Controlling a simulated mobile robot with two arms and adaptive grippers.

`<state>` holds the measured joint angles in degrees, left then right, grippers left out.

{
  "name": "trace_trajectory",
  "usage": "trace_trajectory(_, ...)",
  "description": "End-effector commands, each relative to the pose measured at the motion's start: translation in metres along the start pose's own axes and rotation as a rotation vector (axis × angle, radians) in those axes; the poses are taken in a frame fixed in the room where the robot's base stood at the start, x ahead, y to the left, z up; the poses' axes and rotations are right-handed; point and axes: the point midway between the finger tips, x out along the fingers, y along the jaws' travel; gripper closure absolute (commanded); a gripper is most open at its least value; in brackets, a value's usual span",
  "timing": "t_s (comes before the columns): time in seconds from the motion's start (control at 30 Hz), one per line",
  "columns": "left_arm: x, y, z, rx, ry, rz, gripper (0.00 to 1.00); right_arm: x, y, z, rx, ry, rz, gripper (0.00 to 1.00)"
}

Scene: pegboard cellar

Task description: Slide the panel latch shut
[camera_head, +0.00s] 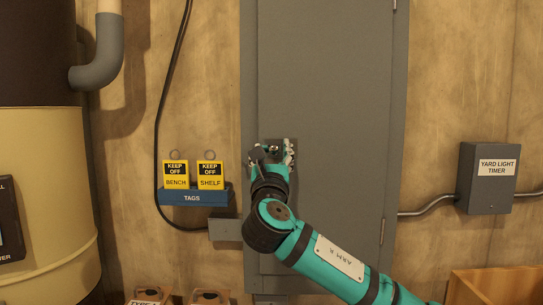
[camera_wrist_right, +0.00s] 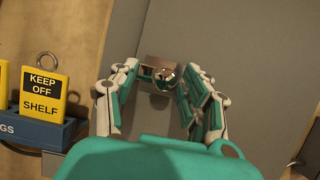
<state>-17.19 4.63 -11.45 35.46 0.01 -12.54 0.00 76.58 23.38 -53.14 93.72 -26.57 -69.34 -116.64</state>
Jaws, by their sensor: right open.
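The grey panel (camera_head: 330,90) is a tall door on the wall, and it fills the upper right of the wrist view (camera_wrist_right: 255,50). Its latch shows in the wrist view as a small metal piece with a round shiny knob (camera_wrist_right: 165,75), close to the panel's left edge. In the head view my right gripper mostly hides the latch. My right gripper (camera_head: 272,150) is open in front of it. In the wrist view its fingers (camera_wrist_right: 163,85) stand on either side of the knob, with no clear contact. My left gripper is in neither view.
A blue tags holder (camera_head: 192,198) with two yellow KEEP OFF tags is left of the panel. A black cable (camera_head: 158,130) hangs there. A grey timer box (camera_head: 487,178) is on the right wall. A wooden crate (camera_head: 495,285) is lower right. A beige tank (camera_head: 45,190) stands far left.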

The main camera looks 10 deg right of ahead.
Motion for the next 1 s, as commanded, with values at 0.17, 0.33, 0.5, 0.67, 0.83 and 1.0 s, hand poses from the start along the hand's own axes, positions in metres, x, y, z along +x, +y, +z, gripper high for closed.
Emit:
trace_trajectory(0.17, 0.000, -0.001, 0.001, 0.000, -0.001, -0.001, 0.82, -0.015, 0.001, 0.000, 0.000, -0.001, 0.002, 0.53)
trace_trajectory(0.33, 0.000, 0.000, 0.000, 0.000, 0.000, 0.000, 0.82, -0.049, 0.002, -0.001, 0.002, 0.001, 0.005, 0.53)
trace_trajectory(0.5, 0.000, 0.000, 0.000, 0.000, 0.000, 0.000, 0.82, -0.085, 0.002, -0.001, 0.002, 0.001, 0.005, 0.53)
trace_trajectory(0.67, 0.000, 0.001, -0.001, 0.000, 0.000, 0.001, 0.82, -0.109, 0.003, -0.001, 0.000, 0.001, 0.004, 0.53)
trace_trajectory(0.83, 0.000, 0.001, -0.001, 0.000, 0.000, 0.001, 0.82, -0.119, 0.002, -0.001, 0.000, 0.000, 0.002, 0.53)
trace_trajectory(1.0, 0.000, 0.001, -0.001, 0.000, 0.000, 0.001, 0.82, -0.120, 0.002, -0.001, -0.001, 0.000, 0.002, 0.53)
